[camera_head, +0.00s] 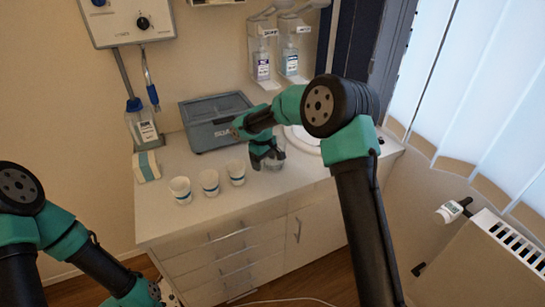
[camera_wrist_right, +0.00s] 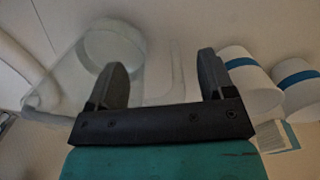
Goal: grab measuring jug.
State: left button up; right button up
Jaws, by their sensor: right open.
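The measuring jug is clear and see-through. In the head view the jug (camera_head: 279,157) stands on the white counter, partly hidden by my right gripper (camera_head: 268,163). In the right wrist view the jug (camera_wrist_right: 75,75) fills the left side, and its round part shows at the top. My right gripper (camera_wrist_right: 163,78) is open. Its left finger overlaps the jug's body in the picture. A faint handle-like outline shows between the two fingers; I cannot tell whether they touch it.
Several white cups with blue bands, such as one paper cup (camera_head: 237,172), stand left of the jug; some show beside the right finger. A grey box (camera_head: 212,128) is behind, and a round white basin (camera_head: 302,140) is right. The counter's front (camera_head: 215,218) is clear.

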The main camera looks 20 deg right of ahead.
jog(key=shift+c, duration=0.3)
jog(key=c, duration=1.1)
jog(key=shift+c, duration=0.2)
jog(key=shift+r, duration=0.2)
jog(key=shift+r, duration=1.25)
jog(key=s+a+r, duration=0.1)
jog(key=s+a, duration=0.1)
jog(key=s, duration=0.5)
jog(key=s+a+r, duration=0.1)
jog(key=s+a, duration=0.1)
jog(key=s, duration=0.6)
jog(key=shift+s+a, duration=0.15)
jog(key=shift+a, duration=0.05)
